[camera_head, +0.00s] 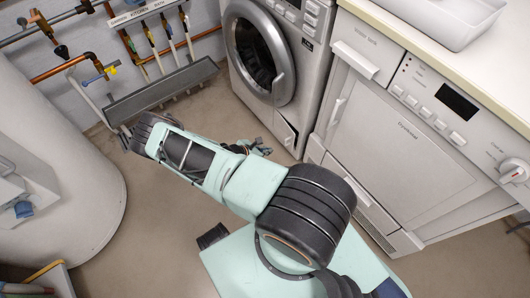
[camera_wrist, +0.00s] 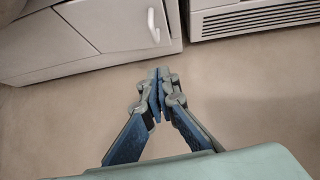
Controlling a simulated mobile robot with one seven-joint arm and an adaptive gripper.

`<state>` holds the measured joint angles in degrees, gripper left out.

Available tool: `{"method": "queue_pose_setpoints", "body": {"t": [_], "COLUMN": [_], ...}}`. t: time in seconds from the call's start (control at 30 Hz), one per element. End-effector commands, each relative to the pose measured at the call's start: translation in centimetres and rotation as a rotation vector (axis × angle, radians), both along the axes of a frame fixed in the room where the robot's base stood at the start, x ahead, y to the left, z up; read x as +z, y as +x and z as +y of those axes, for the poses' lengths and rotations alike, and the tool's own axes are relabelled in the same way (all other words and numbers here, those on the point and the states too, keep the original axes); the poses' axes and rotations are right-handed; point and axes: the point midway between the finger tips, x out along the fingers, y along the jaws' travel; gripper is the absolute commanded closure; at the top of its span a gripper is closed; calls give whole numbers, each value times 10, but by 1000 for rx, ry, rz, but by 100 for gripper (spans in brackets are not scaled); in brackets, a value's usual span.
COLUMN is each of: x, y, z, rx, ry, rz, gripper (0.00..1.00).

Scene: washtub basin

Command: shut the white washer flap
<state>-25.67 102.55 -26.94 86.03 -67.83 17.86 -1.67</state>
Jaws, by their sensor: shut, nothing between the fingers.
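The front-loading washer (camera_head: 240,75) stands at the back centre, with a small white flap (camera_head: 284,131) low at its right front corner. The flap seems to stand ajar, with a dark gap along its edge; how far is hard to tell. In the wrist view the flap (camera_wrist: 118,24) is at the upper left, with a pale curved handle (camera_wrist: 153,25) near its right side. My gripper (camera_wrist: 158,72) is shut and empty, over the floor in front of the washer and apart from the flap. In the head view my gripper (camera_head: 264,149) shows small beside my arm.
A second white machine (camera_head: 395,140) stands close on the right, its lower grille (camera_wrist: 255,18) showing in the wrist view. A large white tank (camera_head: 60,170) is at the left. Pipes and a grey trough (camera_head: 165,90) line the back wall. The floor before the washer is clear.

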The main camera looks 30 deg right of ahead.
Motion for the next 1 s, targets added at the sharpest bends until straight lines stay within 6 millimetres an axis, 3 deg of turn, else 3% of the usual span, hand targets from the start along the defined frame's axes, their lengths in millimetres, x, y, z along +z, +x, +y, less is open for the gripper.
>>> {"method": "queue_pose_setpoints", "body": {"t": [0.03, 0.2, 0.43, 1.0], "x": [-14, -38, -34, -31], "y": [0, 4, 10, 10], "z": [-9, -34, -65, -74], "rx": [-3, -2, -1, 0], "ry": [0, 0, 1, 1], "rz": [1, 1, 1, 2], "gripper": [100, 100, 100, 100]}}
